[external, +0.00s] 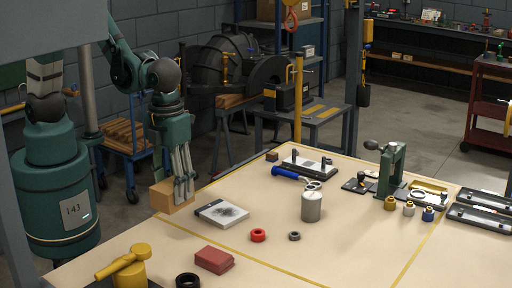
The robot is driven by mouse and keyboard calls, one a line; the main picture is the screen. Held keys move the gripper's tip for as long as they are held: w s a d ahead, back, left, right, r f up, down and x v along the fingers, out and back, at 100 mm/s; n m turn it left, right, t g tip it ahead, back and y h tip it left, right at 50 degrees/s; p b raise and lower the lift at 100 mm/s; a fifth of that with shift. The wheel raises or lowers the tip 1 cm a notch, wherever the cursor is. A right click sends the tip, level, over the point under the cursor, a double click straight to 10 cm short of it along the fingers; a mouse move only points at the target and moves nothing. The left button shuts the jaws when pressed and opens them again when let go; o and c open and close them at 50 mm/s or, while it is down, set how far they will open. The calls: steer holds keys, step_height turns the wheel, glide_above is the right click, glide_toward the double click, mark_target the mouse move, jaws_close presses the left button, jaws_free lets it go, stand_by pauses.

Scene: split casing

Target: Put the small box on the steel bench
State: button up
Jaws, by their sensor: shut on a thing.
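A small tan box (163,198) is at the left edge of the pale worktable. My gripper (183,200) points down and is shut on this box, with its fingers covering part of the right side. I cannot tell whether the box touches the tabletop or is just above it. A grey metal bench (322,121) with yellow strips on its top stands behind the worktable; a dark case sits on its left part.
The pale worktable (330,238) carries a white-and-black booklet (222,213), a grey can (312,206), a red block (214,260), a yellow mallet-like tool (124,262) and a green press (392,168). A yellow post (298,100) rises by the bench.

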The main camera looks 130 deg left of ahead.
steer(key=s+d, duration=0.3)
steer(key=d, duration=0.3)
steer(key=shift+s+f, duration=0.1)
steer(key=shift+f, duration=0.1)
steer(key=shift+f+b, duration=0.6)
steer(key=shift+f, duration=2.25)
steer(key=shift+f+b, duration=0.4)
steer(key=shift+f, duration=1.65)
steer(key=shift+f, duration=0.2)
steer(key=o, duration=1.2)
steer(key=shift+o, duration=0.2)
steer(key=shift+r, duration=0.25)
step_height(320, 180, up, 12)
steer(key=p, duration=0.2)
